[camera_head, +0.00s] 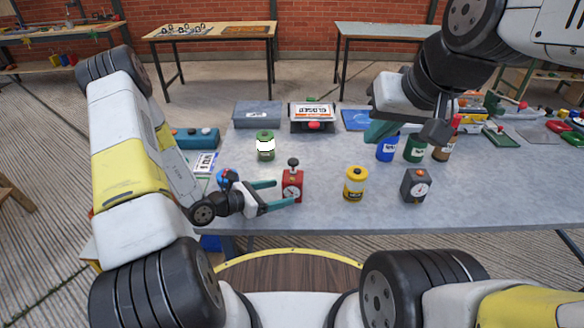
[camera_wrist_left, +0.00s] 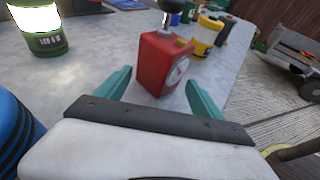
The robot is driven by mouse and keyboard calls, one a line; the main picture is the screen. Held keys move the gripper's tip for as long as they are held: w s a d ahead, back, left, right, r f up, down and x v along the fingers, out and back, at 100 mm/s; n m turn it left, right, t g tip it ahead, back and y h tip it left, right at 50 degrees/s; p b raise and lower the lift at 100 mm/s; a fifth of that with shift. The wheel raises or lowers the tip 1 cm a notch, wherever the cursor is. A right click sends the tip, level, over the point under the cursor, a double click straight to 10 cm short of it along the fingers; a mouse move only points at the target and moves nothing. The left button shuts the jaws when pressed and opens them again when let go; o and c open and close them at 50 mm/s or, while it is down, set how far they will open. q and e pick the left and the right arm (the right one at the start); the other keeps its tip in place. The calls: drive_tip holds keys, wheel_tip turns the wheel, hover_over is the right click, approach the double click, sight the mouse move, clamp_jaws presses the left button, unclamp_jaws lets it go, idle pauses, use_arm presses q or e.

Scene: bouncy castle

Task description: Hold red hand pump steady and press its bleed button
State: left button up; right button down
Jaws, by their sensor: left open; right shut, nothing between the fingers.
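The red hand pump (camera_head: 292,187) stands upright on the grey table, with a round gauge on its front and a black knob on top. My left gripper (camera_head: 283,193) is open, with its teal fingers spread just to the left of and around the near side of the pump. In the left wrist view the pump (camera_wrist_left: 160,62) stands ahead, between the spread fingertips (camera_wrist_left: 160,80); I cannot tell whether they touch it. My right gripper (camera_head: 378,131) is shut and empty above the table at the back right. The bleed button cannot be made out clearly.
A yellow canister (camera_head: 355,184) and a dark grey gauge box (camera_head: 415,186) stand right of the pump. A green lantern (camera_head: 265,146) stands behind it. Blue (camera_head: 387,148) and green (camera_head: 414,148) bottles stand near my right gripper. Bare table lies between the pump and the yellow canister.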

sight(290, 190)
use_arm(q)
drive_tip(key=shift+x, duration=2.55)
clamp_jaws()
drive_tip(key=c, duration=1.7)
unclamp_jaws()
